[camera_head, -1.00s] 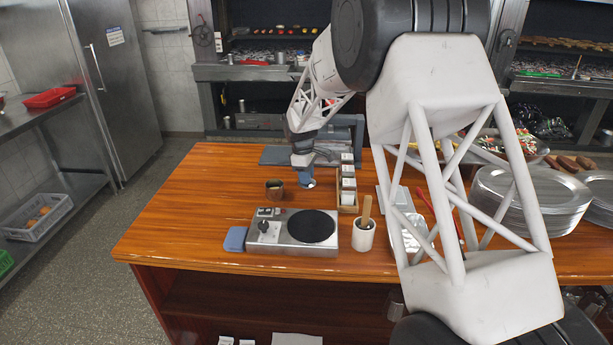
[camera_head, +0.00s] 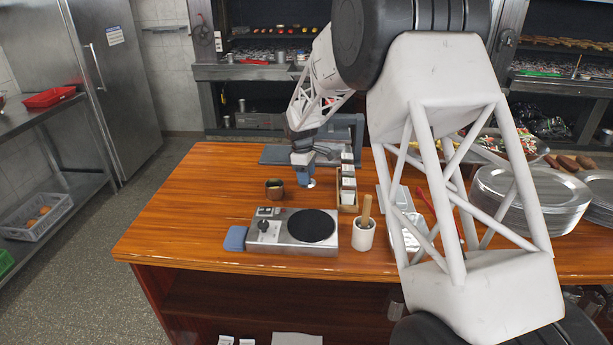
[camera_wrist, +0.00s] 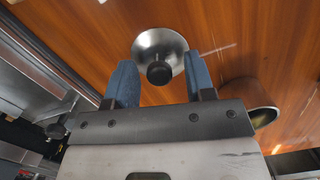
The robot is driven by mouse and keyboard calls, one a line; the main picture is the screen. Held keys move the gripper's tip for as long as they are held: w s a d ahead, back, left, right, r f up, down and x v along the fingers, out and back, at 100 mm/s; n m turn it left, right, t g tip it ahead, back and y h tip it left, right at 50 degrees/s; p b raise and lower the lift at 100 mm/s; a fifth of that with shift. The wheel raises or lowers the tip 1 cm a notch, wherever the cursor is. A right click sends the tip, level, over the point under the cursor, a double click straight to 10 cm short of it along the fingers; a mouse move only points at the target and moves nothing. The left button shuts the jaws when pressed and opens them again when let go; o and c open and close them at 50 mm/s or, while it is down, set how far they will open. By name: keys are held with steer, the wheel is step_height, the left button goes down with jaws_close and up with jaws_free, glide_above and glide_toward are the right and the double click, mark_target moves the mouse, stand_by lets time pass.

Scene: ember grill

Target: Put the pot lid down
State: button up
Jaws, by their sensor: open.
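The pot lid (camera_wrist: 146,44) is a small shiny metal disc with a black knob. It lies on the wooden table just past my fingertips, knob towards the wrist camera. In the head view the lid (camera_head: 311,184) is a small bright spot below my gripper (camera_head: 303,177), partly hidden by it. In the wrist view my gripper (camera_wrist: 161,68) is open, its two blue fingers apart on either side of the knob and not closed on it. The small brown metal pot (camera_head: 274,190) stands open to the left of the lid; the wrist view shows it at right (camera_wrist: 248,97).
A hot plate (camera_head: 291,232) with a blue cloth (camera_head: 235,238) is at the front edge. A white cup (camera_head: 364,235) with a wooden handle stands beside it. A wooden box (camera_head: 347,195) is close right of my gripper. The table's left side is clear.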

step_height(320, 180, up, 12)
steer(key=a, duration=0.1)
steer(key=shift+w+a+f, duration=0.15)
steer(key=shift+w+a, duration=0.05)
stand_by(0.3)
stand_by(0.7)
steer(key=s+d+r+m, duration=0.2)
steer(key=s+d+r, duration=0.2)
steer(key=s+d, duration=0.3)
steer(key=s+d+r+m+t+y, duration=0.1)
steer(key=s+d+r+m, duration=0.25)
steer(key=s, duration=0.55)
steer(key=s+d+r+m, duration=0.2)
steer(key=s+d+r, duration=0.3)
steer(key=s+d, duration=0.25)
steer(key=s+d+f+m, duration=0.2)
steer(key=s+d, duration=0.1)
steer(key=s, duration=0.7)
steer(key=s+d+f+m+t, duration=0.1)
steer(key=s+d+f+m, duration=0.1)
steer(key=s, duration=0.9)
steer(key=s+d+f+m+t, duration=0.1)
steer(key=s+d+m, duration=0.3)
steer(key=s, duration=0.7)
steer(key=shift+s+f, duration=0.2)
steer(key=shift+f, duration=0.4)
